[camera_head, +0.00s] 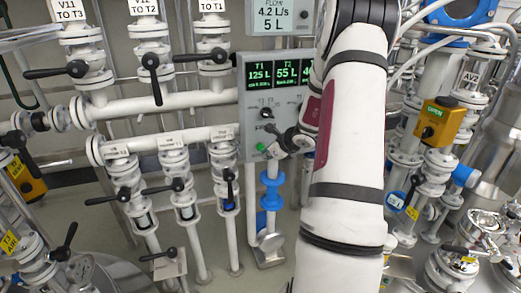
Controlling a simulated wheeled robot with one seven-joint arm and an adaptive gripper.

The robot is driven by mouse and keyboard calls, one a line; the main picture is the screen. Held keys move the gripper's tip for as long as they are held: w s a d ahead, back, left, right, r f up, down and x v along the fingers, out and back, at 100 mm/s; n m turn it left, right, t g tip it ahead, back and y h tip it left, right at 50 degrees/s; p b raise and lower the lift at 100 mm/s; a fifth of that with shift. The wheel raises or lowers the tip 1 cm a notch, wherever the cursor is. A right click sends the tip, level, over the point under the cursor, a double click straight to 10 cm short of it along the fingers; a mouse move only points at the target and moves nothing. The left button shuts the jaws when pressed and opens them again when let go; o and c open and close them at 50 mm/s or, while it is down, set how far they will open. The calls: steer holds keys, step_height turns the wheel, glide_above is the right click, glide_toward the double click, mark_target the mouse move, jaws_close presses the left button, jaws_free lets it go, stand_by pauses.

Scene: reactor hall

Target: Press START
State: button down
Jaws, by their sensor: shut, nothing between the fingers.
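A grey control panel (253,102) stands in the middle of the view, partly hidden by my white arm. Its screens read T1 125 L and T2 55 L, and a third screen is mostly covered. A small green button (261,147) sits low on the panel; I cannot read a START label on it. My gripper (274,148) is shut and empty, just right of the green button and close to the panel face. I cannot tell whether the fingertips touch the button. A dark selector knob (267,114) sits above it. The panel's right part is hidden.
White pipes with black-handled valves (152,66) fill the left side, some labelled V11, V12 and TO T1. A flow display (272,16) reads 4.2 L/s and 5 L. A yellow box (437,121) marked OPEN stands right of my arm. Blue-fitted piping (271,197) runs below the panel.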

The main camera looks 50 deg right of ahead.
steer(key=shift+s, duration=0.1)
steer(key=s+a, duration=0.1)
steer(key=s+b, duration=0.1)
steer(key=s+a+b, duration=0.1)
steer(key=s, duration=0.1)
steer(key=shift+a, duration=0.3)
